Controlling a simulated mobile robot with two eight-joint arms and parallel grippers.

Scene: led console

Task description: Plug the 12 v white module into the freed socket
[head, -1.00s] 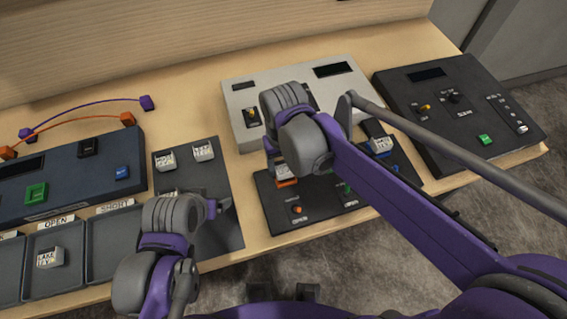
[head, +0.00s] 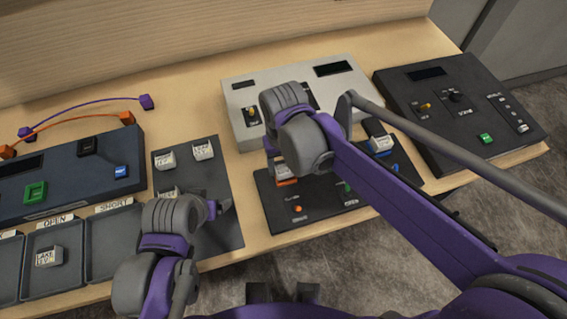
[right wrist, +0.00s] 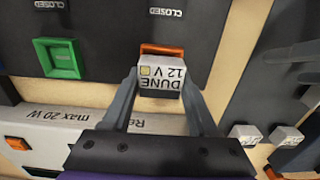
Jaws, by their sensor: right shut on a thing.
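An orange frame (right wrist: 162,50) shows directly beyond the module. In the head view the module (head: 285,169) shows beneath my right wrist, over the orange part of the black socket panel (head: 325,213). My wrist hides the right fingertips there. I cannot tell whether the module is seated or just above the socket. My left gripper (head: 215,208) is over the dark tray mat; its jaws are not clear.
Another sits in a bin (head: 48,256). A module with a blue base (head: 381,145) is on the panel's right. The pale console (head: 245,92) lies behind, the black console (head: 440,105) at right.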

